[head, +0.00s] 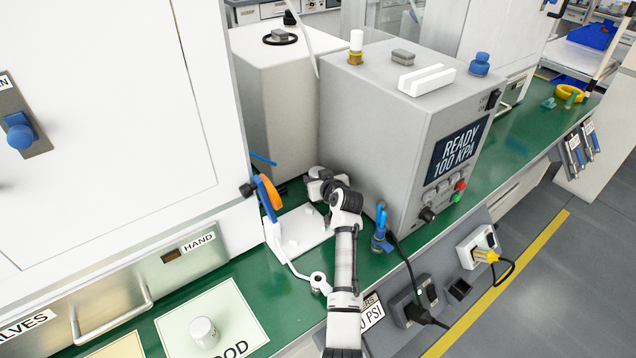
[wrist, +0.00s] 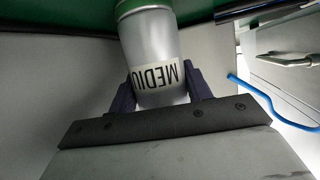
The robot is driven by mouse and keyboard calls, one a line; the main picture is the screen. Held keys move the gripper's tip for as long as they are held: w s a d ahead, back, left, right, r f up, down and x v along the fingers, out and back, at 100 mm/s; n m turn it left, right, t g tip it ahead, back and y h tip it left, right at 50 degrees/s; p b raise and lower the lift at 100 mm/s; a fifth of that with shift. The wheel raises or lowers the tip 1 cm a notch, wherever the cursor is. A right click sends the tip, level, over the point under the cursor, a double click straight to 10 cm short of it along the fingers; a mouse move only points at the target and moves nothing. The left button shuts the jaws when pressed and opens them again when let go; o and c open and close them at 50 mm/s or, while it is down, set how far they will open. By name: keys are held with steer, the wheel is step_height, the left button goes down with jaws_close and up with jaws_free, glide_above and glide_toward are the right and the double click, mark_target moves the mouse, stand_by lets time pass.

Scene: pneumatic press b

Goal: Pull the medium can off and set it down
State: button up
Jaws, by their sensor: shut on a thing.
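In the wrist view, the medium can (wrist: 155,60) is a grey cylinder with a white label, lettering "MEDIU" upside down, and a green band at its far end. The two dark fingers of my gripper (wrist: 158,88) are on either side of it, shut on it. In the head view, my arm reaches up to the gap between the white cabinet and the grey press box, with my gripper (head: 322,180) low behind my own wrist. The can cannot be made out there. Whether its green end touches anything is unclear.
The grey press box (head: 400,130) reads "READY 100 KPA". A small pale can (head: 204,332) stands on a mat (head: 180,330) ending "OOD". A blue hose (wrist: 262,98) curves at right in the wrist view.

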mark_target(318, 168)
steer(key=c, duration=0.4)
steer(key=shift+r, duration=0.15)
steer(key=shift+r+p, duration=0.45)
steer(key=shift+r, duration=0.15)
steer(key=shift+r, duration=0.1)
steer(key=shift+r+p, duration=0.55)
steer(key=shift+r, duration=0.3)
steer(key=shift+r, duration=0.2)
steer(key=shift+r+p, duration=1.3)
steer(key=shift+r, duration=0.7)
